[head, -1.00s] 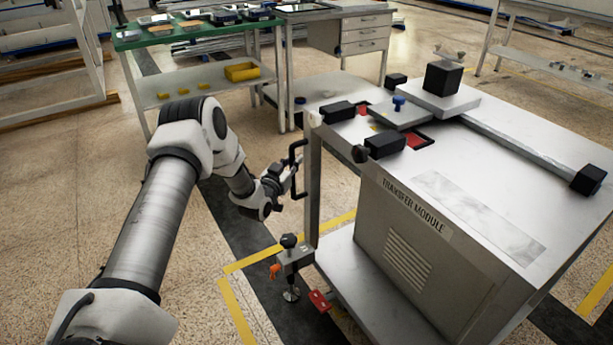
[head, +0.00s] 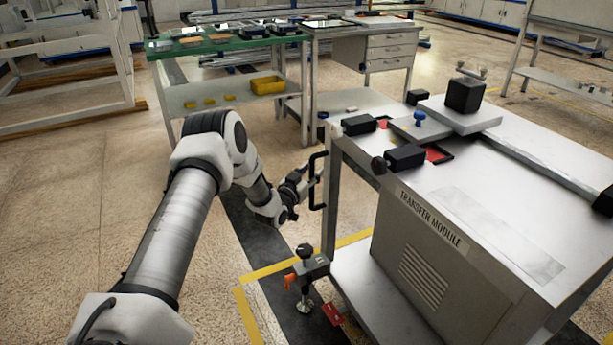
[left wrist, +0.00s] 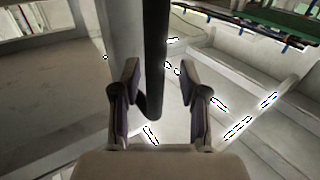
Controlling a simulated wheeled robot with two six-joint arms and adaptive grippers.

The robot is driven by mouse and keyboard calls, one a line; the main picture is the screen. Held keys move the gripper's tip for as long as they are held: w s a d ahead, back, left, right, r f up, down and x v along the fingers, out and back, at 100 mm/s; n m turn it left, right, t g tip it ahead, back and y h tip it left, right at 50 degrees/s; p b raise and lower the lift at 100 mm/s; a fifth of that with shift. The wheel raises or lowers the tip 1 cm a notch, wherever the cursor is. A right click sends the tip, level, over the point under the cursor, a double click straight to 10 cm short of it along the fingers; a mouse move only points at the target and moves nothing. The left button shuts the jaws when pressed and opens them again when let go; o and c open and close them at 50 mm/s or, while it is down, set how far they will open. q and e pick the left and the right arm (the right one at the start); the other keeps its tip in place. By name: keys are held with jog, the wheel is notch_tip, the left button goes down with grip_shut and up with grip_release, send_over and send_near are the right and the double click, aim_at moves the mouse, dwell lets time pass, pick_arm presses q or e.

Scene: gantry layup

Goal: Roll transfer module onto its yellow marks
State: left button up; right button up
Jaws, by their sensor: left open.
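The transfer module (head: 427,285) is a grey metal cart with a labelled front, standing at the right in the head view. Its black upright handle (head: 316,182) is on the near left corner post. My left gripper (head: 310,184) is at this handle. In the left wrist view the black handle bar (left wrist: 155,55) stands between the open fingers of my left gripper (left wrist: 158,80), with gaps at both sides. Yellow floor marks (head: 268,270) form a corner beside the module's lower left, partly hidden by its base. My right gripper is not in view.
A floor-lock unit with a black knob and orange lever (head: 308,268) sits at the module's lower corner, with a red pedal (head: 333,313) beside it. A green-topped bench (head: 225,42) and a drawer desk (head: 385,48) stand behind. The floor at left is open.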

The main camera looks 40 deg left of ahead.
pick_arm(q)
jog(key=s+d, duration=0.2)
jog(key=s, duration=0.9)
jog(key=shift+s, duration=0.35)
jog(key=shift+f, duration=0.1)
